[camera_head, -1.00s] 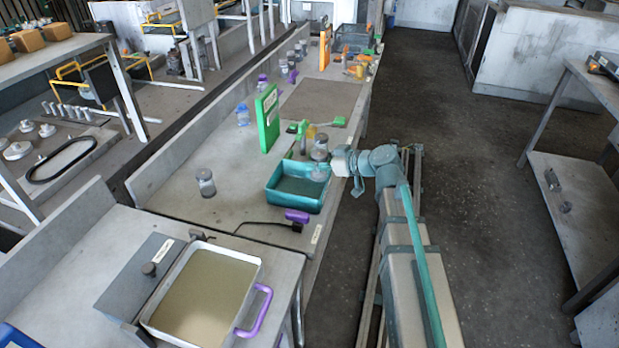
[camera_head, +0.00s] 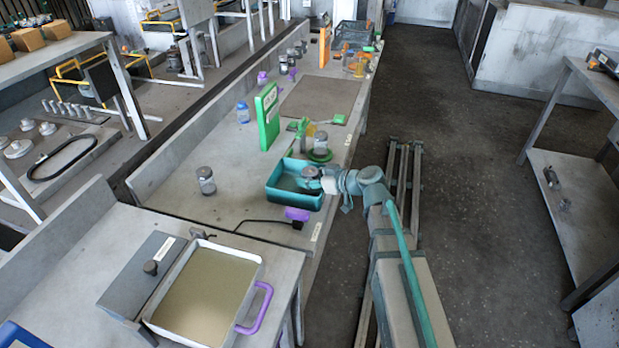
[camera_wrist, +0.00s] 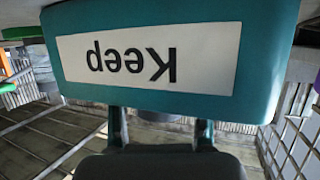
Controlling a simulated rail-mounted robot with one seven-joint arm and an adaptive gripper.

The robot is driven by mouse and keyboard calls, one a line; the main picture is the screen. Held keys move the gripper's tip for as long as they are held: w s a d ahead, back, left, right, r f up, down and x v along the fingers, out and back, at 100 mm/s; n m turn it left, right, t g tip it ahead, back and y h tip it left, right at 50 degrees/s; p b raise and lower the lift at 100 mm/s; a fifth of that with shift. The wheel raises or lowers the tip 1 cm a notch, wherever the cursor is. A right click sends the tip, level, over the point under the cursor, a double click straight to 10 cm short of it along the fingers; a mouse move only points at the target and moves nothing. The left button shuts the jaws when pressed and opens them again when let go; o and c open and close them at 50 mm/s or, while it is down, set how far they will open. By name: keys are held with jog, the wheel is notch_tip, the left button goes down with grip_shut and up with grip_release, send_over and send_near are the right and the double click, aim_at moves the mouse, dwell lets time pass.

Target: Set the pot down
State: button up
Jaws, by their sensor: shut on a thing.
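The pot (camera_head: 310,173) appears as a small grey-topped jar at my gripper (camera_head: 318,178). My gripper is shut on it over the right part of the teal tray (camera_head: 281,204). In the wrist view, the tray wall with an upside-down "Keep" label (camera_wrist: 150,58) fills the top, and my two fingers (camera_wrist: 160,128) reach past its rim. A bit of grey ribbed surface (camera_wrist: 158,116) shows between the fingers. The wall hides most of the pot, and I cannot tell whether its base touches the tray floor.
Another jar (camera_head: 320,143) stands on a round green base behind the tray. A lidded jar (camera_head: 206,180) stands to the left. A green panel (camera_head: 266,116) stands upright behind, and a purple-handled tool (camera_head: 297,214) lies in front. Bare bench lies left of the tray.

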jog(key=shift+f, duration=0.15)
jog(key=o, duration=1.4)
jog(key=shift+c, duration=0.2)
jog(key=b+v, duration=0.2)
jog(key=v, duration=1)
